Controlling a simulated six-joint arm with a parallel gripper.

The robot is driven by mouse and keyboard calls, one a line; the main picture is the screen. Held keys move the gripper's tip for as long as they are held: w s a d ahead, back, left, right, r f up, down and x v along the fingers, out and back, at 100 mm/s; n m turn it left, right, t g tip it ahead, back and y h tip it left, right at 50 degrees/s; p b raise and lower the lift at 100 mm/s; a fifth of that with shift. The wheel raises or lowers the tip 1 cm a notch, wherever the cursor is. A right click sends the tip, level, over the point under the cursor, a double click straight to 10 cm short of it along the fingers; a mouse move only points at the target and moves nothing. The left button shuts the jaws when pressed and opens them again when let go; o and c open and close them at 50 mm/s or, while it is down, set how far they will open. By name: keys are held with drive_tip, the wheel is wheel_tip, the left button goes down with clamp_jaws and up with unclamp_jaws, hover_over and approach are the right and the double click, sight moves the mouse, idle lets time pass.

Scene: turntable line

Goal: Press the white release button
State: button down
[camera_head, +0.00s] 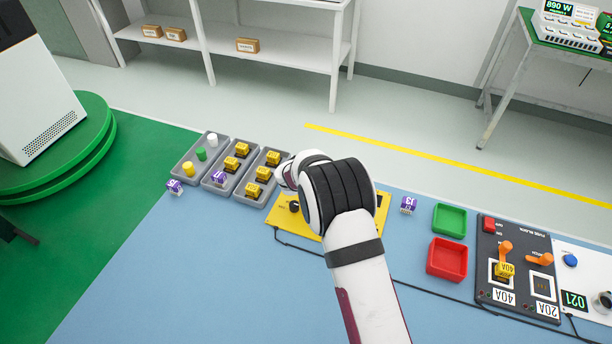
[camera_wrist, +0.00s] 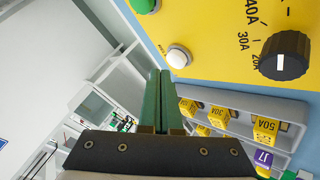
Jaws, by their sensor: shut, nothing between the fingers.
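The white release button (camera_wrist: 179,57) is a round dome in a ring on the yellow panel (camera_wrist: 222,62). My gripper (camera_wrist: 160,74) has its two green fingers shut together with nothing between them. In the wrist view the fingertips appear just beside and below the white button; I cannot tell whether they touch it. In the head view my arm covers much of the yellow panel (camera_head: 272,216) and hides the white button and the fingertips.
The panel also has a black dial (camera_wrist: 284,55) and a green button (camera_wrist: 143,5). Grey trays (camera_head: 222,188) with yellow and purple fuses stand left of the panel. A purple block (camera_head: 408,205), a green bin (camera_head: 449,220) and a red bin (camera_head: 446,260) are on the right.

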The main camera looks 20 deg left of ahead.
drive_tip(key=shift+r, duration=0.1)
drive_tip(key=shift+r, duration=2.45)
drive_tip(key=d+r+m+h, duration=0.35)
drive_tip(key=d+r, duration=0.35)
drive_tip(key=d, duration=0.4)
drive_tip(key=s+d+r+m+g+h, duration=0.1)
drive_tip(key=s+d+r+m+g, duration=0.15)
drive_tip(key=s+d, duration=0.4)
drive_tip(key=s+d+r+m+g+h, duration=0.1)
drive_tip(key=s+d+r+m, duration=0.25)
drive_tip(key=d, duration=0.55)
drive_tip(key=s+d+r+m+g+y, duration=0.1)
drive_tip(key=s+d+m+g, duration=0.15)
drive_tip(key=s, duration=0.85)
drive_tip(key=s+d+m+g+y, duration=0.1)
drive_tip(key=s+d+m+g, duration=0.15)
drive_tip(key=s, duration=0.85)
drive_tip(key=s+a+m+y, duration=0.2)
drive_tip(key=s+a+y, duration=0.1)
drive_tip(key=s, duration=0.5)
drive_tip(key=shift+s+f+g, duration=0.25)
drive_tip(key=shift+f+g, duration=0.1)
